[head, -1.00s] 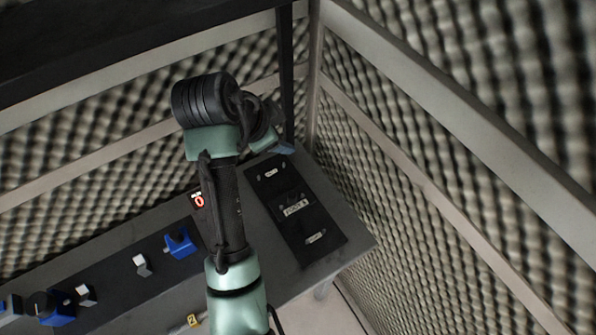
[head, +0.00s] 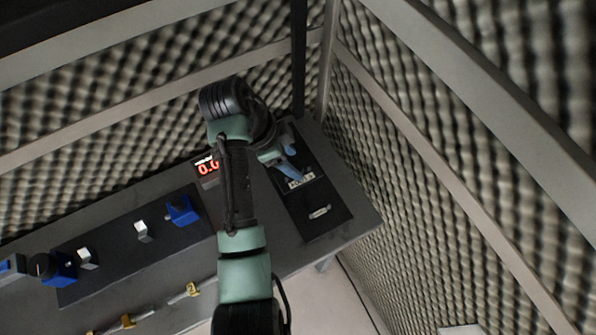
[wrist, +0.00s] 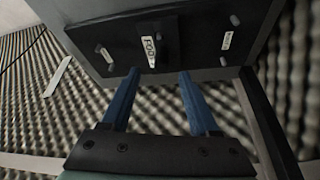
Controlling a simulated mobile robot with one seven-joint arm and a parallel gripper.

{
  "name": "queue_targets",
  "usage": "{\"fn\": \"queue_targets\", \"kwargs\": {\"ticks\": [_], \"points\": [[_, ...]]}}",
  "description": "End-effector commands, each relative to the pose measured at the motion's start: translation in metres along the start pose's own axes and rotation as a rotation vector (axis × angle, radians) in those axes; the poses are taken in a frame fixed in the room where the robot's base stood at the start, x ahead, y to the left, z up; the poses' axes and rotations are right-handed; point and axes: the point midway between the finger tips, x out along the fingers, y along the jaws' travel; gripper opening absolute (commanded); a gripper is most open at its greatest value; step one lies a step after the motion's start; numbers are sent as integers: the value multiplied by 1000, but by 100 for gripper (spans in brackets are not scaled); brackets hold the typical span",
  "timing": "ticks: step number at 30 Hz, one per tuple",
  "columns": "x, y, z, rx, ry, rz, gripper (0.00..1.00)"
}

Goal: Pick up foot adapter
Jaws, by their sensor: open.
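I cannot clearly make out a foot adapter. A black panel (head: 323,226) on the grey table bears a white label (head: 300,181) starting with "FOOT". The panel shows across the top of the wrist view (wrist: 180,30), with the label (wrist: 148,48) near its middle. A small pale piece (head: 320,212) lies near the panel's front end. My gripper (head: 293,158) is over the panel's far half, with its blue fingers apart. In the wrist view the gripper (wrist: 159,72) is open and nothing shows between the fingers; the label is just beyond their tips.
A red-lit display (head: 207,168) stands left of the panel. A dark board holds blue blocks (head: 182,211) and pale cubes (head: 142,230). Yellow-tagged rods (head: 191,290) lie at the front edge. Foam walls and a dark post (head: 299,60) close in behind and right.

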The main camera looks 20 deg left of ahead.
Motion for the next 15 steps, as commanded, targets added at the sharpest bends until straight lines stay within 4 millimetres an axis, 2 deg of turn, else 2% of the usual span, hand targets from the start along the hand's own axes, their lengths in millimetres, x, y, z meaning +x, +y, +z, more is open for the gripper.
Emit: {"fn": "queue_targets", "kwargs": {"ticks": [6,9,15], "points": [[32,0,1,-1,-1,5,62],[43,0,1,0,0,4,62],[46,-1,1,0,0,1,62]]}}
